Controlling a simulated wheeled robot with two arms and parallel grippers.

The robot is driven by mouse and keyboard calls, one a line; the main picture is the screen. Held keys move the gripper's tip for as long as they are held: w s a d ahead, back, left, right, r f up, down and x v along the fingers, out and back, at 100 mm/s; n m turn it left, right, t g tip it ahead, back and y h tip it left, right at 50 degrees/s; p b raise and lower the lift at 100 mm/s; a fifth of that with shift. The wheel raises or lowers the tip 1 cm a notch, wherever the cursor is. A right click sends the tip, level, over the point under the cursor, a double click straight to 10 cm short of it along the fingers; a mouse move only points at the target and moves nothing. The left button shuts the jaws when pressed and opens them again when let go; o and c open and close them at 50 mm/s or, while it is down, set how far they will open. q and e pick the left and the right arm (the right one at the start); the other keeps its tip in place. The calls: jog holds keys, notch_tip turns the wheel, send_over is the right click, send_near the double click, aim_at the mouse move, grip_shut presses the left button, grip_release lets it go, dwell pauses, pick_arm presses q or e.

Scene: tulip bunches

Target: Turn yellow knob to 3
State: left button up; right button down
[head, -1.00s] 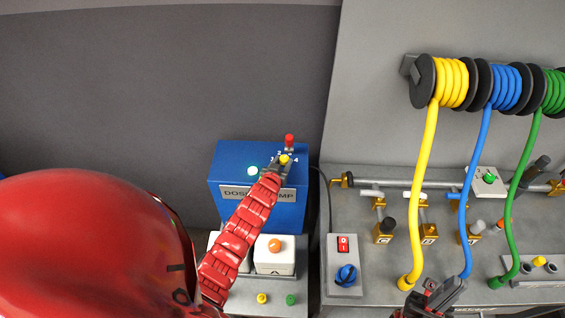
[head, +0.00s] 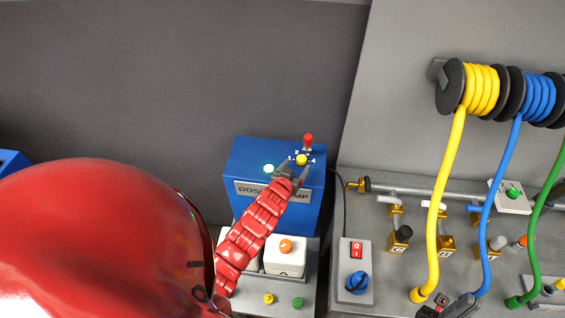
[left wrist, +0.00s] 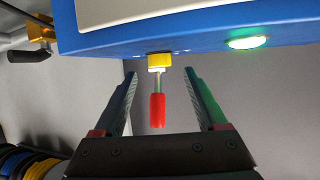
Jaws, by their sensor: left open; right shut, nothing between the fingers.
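The yellow knob (head: 301,159) is on the sloped top of the blue dosing pump box (head: 245,158), with small digits around it; a 2 and a 4 can be made out. Its pointing direction is too small to tell. The left wrist view shows the knob (left wrist: 159,59) side-on, in line with the gap between my fingertips. My left gripper (head: 295,171) is open and empty, its fingers just short of the knob, apparently not touching it. My right gripper (head: 455,304) is shut and empty at the bottom edge, by the yellow and blue hoses.
A red-tipped lever (head: 308,140) stands just behind the knob; the left wrist view shows it (left wrist: 158,110) between my fingers in the picture. A lit green lamp (head: 268,168) is left of the knob. White boxes, one with an orange button (head: 286,246), stand below the pump.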

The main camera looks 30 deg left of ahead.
pick_arm(q)
jog(key=v, duration=1.3)
jog(key=shift+s+p, duration=0.2)
jog(key=shift+p, duration=0.25)
jog(key=shift+w, duration=0.1)
